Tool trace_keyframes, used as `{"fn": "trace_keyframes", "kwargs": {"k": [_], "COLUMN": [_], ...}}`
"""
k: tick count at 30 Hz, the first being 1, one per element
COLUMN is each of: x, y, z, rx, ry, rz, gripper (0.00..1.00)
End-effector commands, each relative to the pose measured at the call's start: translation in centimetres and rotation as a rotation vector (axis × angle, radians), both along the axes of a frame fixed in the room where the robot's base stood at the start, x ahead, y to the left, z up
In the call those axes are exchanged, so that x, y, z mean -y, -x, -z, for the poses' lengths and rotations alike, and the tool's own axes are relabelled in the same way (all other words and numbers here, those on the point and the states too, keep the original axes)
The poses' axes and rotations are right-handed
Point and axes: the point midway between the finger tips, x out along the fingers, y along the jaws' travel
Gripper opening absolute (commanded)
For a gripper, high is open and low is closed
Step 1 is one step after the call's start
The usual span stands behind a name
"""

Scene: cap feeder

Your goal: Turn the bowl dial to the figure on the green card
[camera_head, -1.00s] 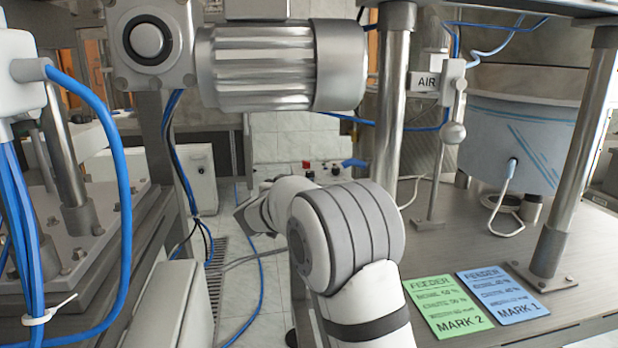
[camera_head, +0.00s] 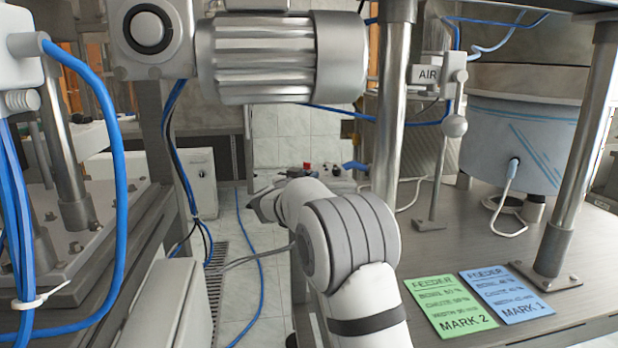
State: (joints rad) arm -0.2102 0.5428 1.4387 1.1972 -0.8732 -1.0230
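The green card (camera_head: 449,307), marked FEEDER and MARK 2, lies flat on the bench at lower right. It has a bowl line, but its figures are too blurred to read surely. A low control box (camera_head: 338,174) with a red button (camera_head: 307,167) and small dark knobs shows behind my arm, partly hidden by it. I cannot tell which knob is the bowl dial or where it points. My arm reaches away from me, and its far end (camera_head: 262,206) is a dark grey part left of the box. Its fingers cannot be made out.
A blue MARK 1 card (camera_head: 507,293) lies beside the green one. The feeder bowl (camera_head: 512,140) stands at right behind a steel post (camera_head: 583,150). Another post (camera_head: 393,110), the AIR valve stand (camera_head: 445,150) and a motor (camera_head: 280,60) crowd the space around my arm.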

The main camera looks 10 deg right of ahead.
Motion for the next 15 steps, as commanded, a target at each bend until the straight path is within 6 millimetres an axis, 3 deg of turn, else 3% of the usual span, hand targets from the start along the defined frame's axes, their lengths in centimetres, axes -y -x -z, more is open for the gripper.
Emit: {"fn": "trace_keyframes", "kwargs": {"k": [7,8,15], "x": [0.02,0.78,0.25], "y": [0.00,0.00,-0.03], "z": [-0.01,-0.02,-0.27], "rx": [0.000,0.000,-0.001], "ry": [0.000,0.000,0.000], "rz": [0.000,0.006,0.021], "gripper": [0.02,0.01,0.01]}}
